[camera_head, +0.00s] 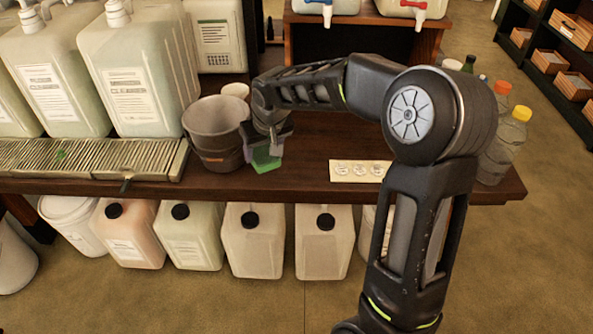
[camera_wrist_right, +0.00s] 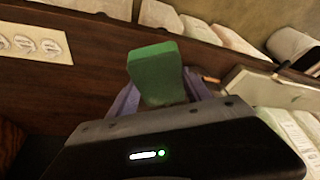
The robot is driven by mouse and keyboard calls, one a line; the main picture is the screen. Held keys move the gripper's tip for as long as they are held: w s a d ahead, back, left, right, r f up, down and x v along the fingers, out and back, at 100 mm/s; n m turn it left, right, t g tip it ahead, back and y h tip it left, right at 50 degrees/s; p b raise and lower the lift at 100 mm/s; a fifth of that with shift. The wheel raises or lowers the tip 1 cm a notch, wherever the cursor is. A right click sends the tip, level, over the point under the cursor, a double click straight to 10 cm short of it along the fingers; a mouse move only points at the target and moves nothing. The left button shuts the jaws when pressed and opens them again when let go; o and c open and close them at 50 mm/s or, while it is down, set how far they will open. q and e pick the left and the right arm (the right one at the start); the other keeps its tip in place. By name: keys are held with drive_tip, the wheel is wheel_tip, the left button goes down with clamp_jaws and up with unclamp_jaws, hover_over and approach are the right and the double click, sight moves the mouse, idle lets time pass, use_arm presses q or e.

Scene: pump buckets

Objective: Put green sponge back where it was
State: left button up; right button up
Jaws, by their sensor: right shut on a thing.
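The green sponge (camera_head: 265,160) is held at the tip of my right gripper (camera_head: 266,146), just to the right of the grey bucket (camera_head: 215,130) on the wooden table. In the right wrist view the green sponge (camera_wrist_right: 157,70) sits between the two purple-grey fingers of my right gripper (camera_wrist_right: 157,92), which are shut on it. I cannot tell whether its bottom touches the table. My left gripper is not in view.
A drip tray (camera_head: 90,160) and large white jugs (camera_head: 130,70) stand left of the bucket. A pale card (camera_head: 358,171) with round marks lies to the right. Bottles (camera_head: 505,140) stand at the right end. The dark tabletop (camera_head: 310,150) between is clear.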

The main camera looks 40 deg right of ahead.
drive_tip(key=d+m, duration=0.1)
drive_tip(key=d, duration=0.9)
drive_tip(key=shift+d+f+h, duration=0.2)
drive_tip(key=shift+f+h, duration=0.1)
drive_tip(key=shift+f, duration=0.15)
drive_tip(key=shift+f+p, duration=0.3)
drive_tip(key=shift+f, duration=2.85)
drive_tip(key=shift+f, duration=0.1)
drive_tip(key=shift+f, duration=1.75)
